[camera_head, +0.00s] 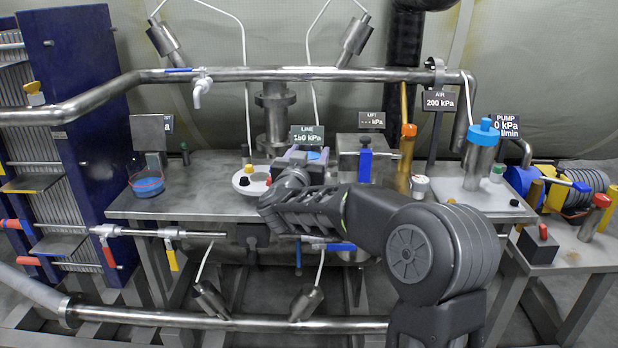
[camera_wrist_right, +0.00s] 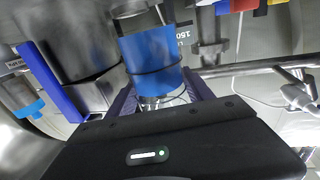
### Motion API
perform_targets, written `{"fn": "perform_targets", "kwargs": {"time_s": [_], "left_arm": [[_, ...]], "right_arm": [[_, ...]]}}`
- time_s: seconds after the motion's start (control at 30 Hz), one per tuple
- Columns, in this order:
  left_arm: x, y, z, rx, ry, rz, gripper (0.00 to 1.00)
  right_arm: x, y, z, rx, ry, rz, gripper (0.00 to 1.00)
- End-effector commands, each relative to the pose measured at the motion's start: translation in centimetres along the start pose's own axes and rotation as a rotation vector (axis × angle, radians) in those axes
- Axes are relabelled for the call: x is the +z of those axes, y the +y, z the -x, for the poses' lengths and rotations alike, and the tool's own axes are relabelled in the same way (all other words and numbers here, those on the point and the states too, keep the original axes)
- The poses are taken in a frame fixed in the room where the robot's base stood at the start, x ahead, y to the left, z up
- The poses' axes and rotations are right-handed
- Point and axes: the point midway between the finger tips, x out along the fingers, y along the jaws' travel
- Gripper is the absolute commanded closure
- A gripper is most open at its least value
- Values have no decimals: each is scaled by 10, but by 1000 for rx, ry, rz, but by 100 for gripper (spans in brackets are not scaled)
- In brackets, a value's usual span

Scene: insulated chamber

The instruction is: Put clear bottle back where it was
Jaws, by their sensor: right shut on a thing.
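My right gripper (camera_head: 303,160) is above the middle of the steel bench, in front of the LINE display. Its purple fingers also show in the right wrist view (camera_wrist_right: 162,98). They are shut around a bottle (camera_wrist_right: 165,100), whose clear end shows between them. A blue cylinder with a dark band (camera_wrist_right: 152,62) appears directly behind or around this clear part; I cannot tell whether it belongs to the bottle. In the head view only a little blue (camera_head: 314,155) shows between the fingers, and my gripper and arm hide the rest. My left gripper is not in view.
A blue dish (camera_head: 147,186) sits at the bench's left. The LINE display (camera_head: 307,135) and blue-handled valve (camera_head: 365,160) stand close by. The left-middle bench top (camera_head: 200,190) is clear.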

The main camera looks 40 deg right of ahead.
Motion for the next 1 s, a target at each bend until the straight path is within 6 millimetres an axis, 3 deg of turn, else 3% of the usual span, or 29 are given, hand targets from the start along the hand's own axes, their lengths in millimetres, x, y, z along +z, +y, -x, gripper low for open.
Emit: {"fn": "perform_targets", "kwargs": {"time_s": [0.23, 0.57, 0.97, 1.0], "left_arm": [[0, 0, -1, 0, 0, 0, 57], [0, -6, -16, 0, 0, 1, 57], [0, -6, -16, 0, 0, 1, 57], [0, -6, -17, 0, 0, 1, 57]], "right_arm": [[2, 0, 0, 0, 2, 0, 99], [47, 0, 0, 0, 2, 1, 99], [51, 0, 0, 0, 2, -1, 99], [52, 0, 0, 0, 0, 0, 39]]}}
